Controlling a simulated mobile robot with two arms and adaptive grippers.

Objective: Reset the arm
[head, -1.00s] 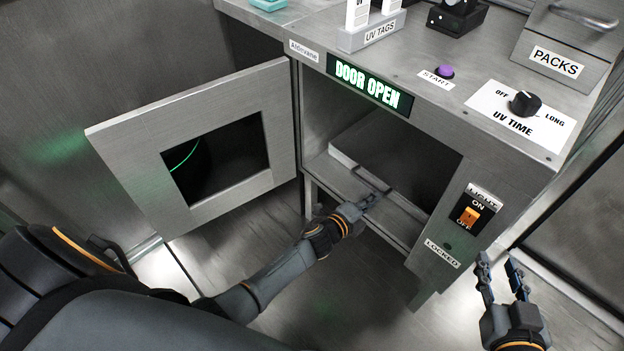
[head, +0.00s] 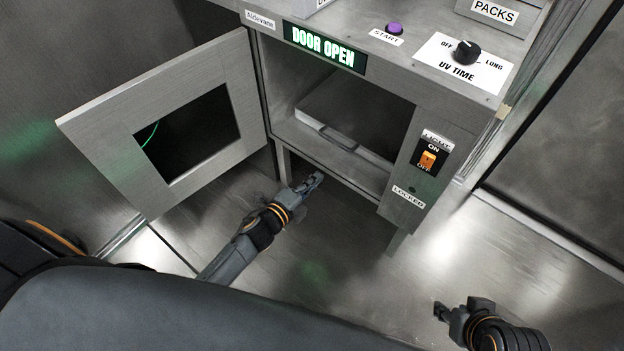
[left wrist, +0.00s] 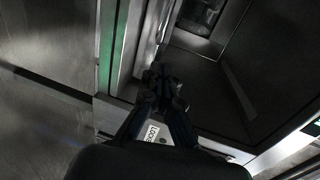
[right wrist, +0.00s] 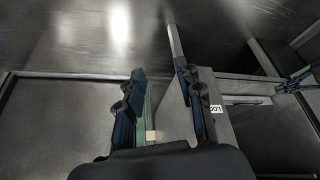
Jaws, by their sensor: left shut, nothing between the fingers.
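My left gripper (head: 313,181) is shut and empty, in front of and below the open chamber of the steel cabinet (head: 400,105). In the left wrist view its fingertips (left wrist: 163,75) meet, with the cabinet beyond. My right gripper (head: 452,318) is low at the bottom right of the head view, away from the cabinet. In the right wrist view its two fingers (right wrist: 162,85) stand apart with nothing between them.
The cabinet door (head: 100,125) is swung open to the left. A pale tray with a handle (head: 350,140) lies inside the chamber. The sign (head: 324,47) reads DOOR OPEN. The light switch (head: 428,160) is on the right panel. Floor at right is clear.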

